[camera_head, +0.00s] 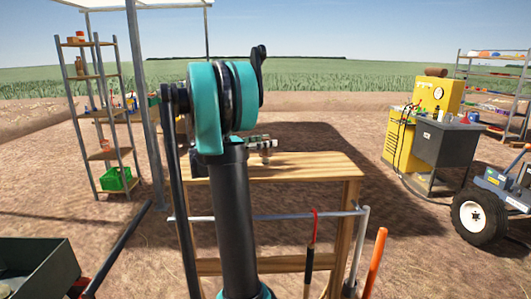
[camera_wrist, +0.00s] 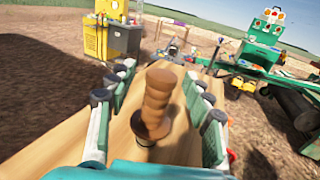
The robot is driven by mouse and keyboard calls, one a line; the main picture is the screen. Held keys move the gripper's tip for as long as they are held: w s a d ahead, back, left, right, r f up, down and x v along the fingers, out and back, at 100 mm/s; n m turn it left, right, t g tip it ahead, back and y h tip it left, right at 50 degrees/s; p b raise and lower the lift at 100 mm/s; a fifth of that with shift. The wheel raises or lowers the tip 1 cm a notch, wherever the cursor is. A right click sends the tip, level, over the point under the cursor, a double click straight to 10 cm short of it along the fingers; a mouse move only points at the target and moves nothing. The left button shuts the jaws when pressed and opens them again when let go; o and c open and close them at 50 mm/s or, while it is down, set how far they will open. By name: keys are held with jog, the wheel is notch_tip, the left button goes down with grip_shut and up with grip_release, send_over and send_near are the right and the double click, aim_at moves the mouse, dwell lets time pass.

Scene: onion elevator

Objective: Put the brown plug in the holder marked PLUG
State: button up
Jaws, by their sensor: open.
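The brown plug (camera_wrist: 157,100) shows in the wrist view, upright on a wooden surface (camera_wrist: 72,140), with a ribbed body and a wide flange near its lower end. My gripper (camera_wrist: 163,88) is open, with one padded finger on each side of the plug and gaps between. In the head view my arm hides the plug, and only a small part of my gripper (camera_head: 262,145) shows above the wooden table (camera_head: 310,165). No holder marked PLUG can be made out in either view.
A metal rail (camera_head: 285,216) with hanging tools runs along the table's near side. A yellow machine (camera_head: 438,95) and a grey cabinet (camera_head: 447,143) stand at right. A shelf rack (camera_head: 105,155) stands at left. The table's right part is bare.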

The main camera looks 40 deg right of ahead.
grip_shut()
dwell(0.4)
notch_tip(320, 180, up, 20)
dwell(0.5)
